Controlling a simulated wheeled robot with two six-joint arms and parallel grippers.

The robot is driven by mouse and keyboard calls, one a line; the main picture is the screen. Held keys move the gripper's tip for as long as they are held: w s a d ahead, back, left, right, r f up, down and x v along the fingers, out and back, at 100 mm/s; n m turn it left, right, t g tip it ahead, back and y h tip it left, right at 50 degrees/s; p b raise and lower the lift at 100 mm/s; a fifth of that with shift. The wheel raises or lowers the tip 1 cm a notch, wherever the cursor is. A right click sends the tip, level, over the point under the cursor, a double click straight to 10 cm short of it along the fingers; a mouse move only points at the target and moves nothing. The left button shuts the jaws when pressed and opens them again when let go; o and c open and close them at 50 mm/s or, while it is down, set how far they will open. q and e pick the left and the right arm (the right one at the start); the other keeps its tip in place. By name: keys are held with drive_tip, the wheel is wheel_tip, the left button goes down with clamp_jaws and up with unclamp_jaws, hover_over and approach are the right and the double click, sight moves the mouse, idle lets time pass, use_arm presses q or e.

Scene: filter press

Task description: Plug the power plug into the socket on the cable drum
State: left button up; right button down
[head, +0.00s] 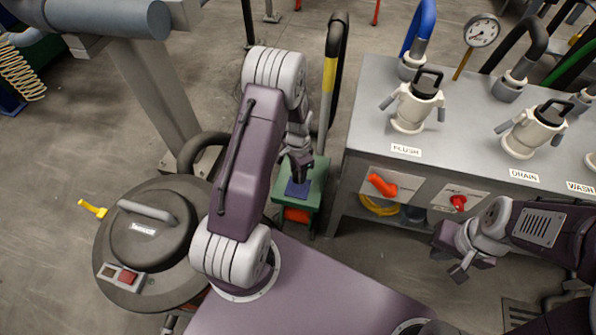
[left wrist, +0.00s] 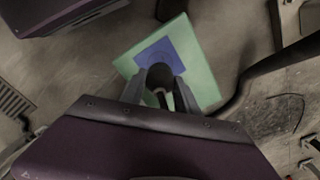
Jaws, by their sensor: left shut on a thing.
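My left gripper (head: 299,176) points down over the green cable drum (head: 316,188). A blue socket (head: 297,189) sits on the drum's green top. In the left wrist view, the two fingers (left wrist: 160,95) are shut on a round dark plug (left wrist: 159,77). The plug lies in front of the blue socket patch (left wrist: 151,54) on the green plate (left wrist: 200,88) and covers part of it. I cannot tell whether the plug touches the socket or is above it. My right gripper (head: 459,262) is beside the bench at the right, its jaw opening unclear.
A grey bench (head: 368,125) with several hose couplings and levers stands right of the drum. A round black-lidded vacuum (head: 165,225) stands at the left. A hooked pole with a yellow band (head: 329,75) rises behind the drum. Open floor lies between the column and the drum.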

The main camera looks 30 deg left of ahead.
use_arm(q)
drive_tip(key=shift+f+b, duration=2.15)
drive_tip(key=shift+f, duration=0.4)
drive_tip(key=shift+r+p, duration=0.1)
drive_tip(key=shift+p, duration=0.7)
drive_tip(key=shift+f+b, duration=0.4)
drive_tip(key=shift+f, duration=0.25)
drive_tip(key=o, duration=1.3)
drive_tip(key=shift+o, duration=0.2)
drive_tip(key=shift+r, duration=0.15)
wheel_tip(320, 180, up, 9)
drive_tip(key=p, duration=0.4)
